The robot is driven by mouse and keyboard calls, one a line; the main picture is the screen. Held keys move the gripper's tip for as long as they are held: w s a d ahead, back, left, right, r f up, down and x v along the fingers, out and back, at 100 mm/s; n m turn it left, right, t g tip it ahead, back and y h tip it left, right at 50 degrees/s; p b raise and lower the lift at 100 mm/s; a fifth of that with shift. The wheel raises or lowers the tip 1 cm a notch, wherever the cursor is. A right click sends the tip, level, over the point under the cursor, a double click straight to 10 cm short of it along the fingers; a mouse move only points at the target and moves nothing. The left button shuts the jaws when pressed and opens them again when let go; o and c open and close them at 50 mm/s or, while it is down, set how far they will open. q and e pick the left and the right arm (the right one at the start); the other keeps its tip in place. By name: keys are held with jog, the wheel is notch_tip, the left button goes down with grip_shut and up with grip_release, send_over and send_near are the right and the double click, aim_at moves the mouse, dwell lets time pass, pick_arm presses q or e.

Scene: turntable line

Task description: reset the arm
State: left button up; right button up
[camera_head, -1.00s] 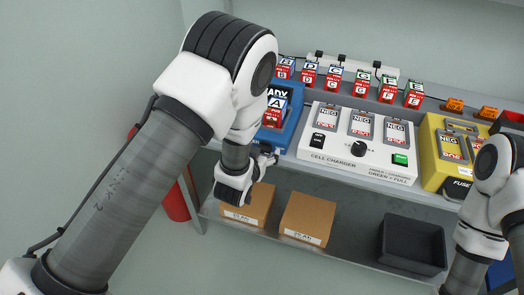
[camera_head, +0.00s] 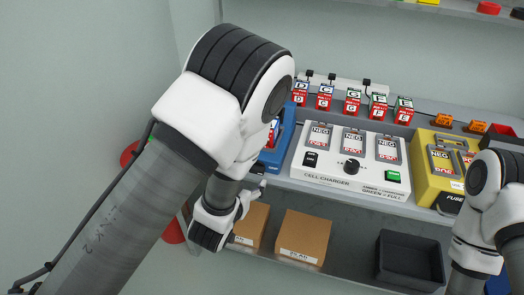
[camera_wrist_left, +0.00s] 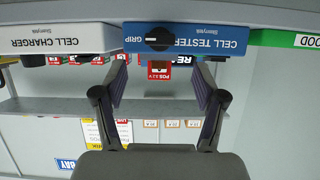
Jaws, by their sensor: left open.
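My left arm crosses the left half of the head view. Its gripper (camera_head: 256,190) is partly hidden by its wrist, in front of the shelf edge and below the blue cell tester (camera_head: 277,150). In the left wrist view the gripper (camera_wrist_left: 160,90) has its two fingers spread wide, with nothing between them. The picture is upside down there, and the cell tester (camera_wrist_left: 185,40) shows beyond the fingers with a red-labelled cell (camera_wrist_left: 159,71). My right arm shows at the right of the head view, but its gripper is not visible.
The white cell charger (camera_head: 345,177) and yellow fuse unit (camera_head: 425,165) stand on the shelf. Several lettered cells (camera_head: 352,101) line the back. Two cardboard boxes (camera_head: 303,238) and a dark bin (camera_head: 410,260) sit below. A green GOOD label (camera_wrist_left: 300,40) shows in the wrist view.

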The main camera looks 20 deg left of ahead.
pick_arm(q)
jog(key=s+a+f+n+g, duration=0.1)
jog(key=s+a+f+g, duration=0.15)
jog(key=s+f, duration=0.3)
jog(key=s+a+f+n+g+y, duration=0.1)
jog(key=s+a+f+g, duration=0.15)
jog(key=s+f, duration=0.3)
jog(key=s+a+f+n+g, duration=0.1)
jog(key=s+a+f+g, duration=0.2)
jog(key=f, duration=0.4)
jog(key=s+f+m+g, duration=0.2)
jog(key=s+g, duration=0.3)
jog(key=s, duration=0.9)
jog(key=shift+s+d+f+g+h+p, duration=0.3)
jog(key=shift+d+f+h, duration=0.1)
jog(key=shift+f, duration=0.3)
jog(key=shift+w+a, duration=0.1)
jog(key=shift+c, duration=0.4)
